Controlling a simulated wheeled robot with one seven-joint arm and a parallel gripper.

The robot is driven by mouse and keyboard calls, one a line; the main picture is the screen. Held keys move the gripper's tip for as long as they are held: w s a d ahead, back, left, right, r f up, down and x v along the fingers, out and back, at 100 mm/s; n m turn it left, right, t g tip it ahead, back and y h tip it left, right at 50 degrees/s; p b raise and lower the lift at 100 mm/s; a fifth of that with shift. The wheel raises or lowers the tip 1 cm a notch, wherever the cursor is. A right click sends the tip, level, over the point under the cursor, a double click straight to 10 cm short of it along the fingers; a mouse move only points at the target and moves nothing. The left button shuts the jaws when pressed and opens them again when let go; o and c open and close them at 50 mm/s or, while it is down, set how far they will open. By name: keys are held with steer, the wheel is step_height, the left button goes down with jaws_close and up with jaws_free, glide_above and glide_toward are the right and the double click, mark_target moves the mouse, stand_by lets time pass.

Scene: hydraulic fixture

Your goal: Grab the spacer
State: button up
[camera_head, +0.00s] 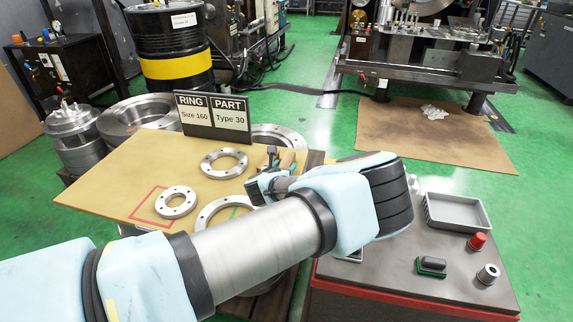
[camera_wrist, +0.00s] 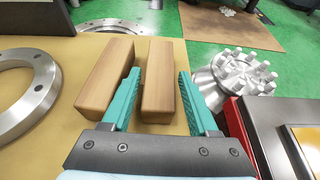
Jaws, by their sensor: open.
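Two wooden blocks lie side by side on the tan board, a left block (camera_wrist: 103,68) and a right block (camera_wrist: 158,104) in the wrist view. No label marks either as the spacer. My gripper (camera_wrist: 158,75) is open, with teal fingers on either side of the right block. The left finger shows over the gap between the blocks; the right finger is beyond the right block's outer side. I cannot tell how low the fingertips are. In the head view, my gripper (camera_head: 268,185) is beside the blocks (camera_head: 291,160), which my arm partly hides.
The tan board (camera_head: 105,193) holds several metal rings, including a ring (camera_head: 224,163), and a sign (camera_head: 212,116) reading RING Size 160, PART Type 30. A dark-topped table (camera_head: 390,283) at right carries a grey tray (camera_head: 456,213), a red-capped item (camera_head: 477,242) and a metal cylinder (camera_head: 488,274).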

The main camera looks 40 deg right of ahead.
steer(key=shift+x, duration=0.8)
jaws_close()
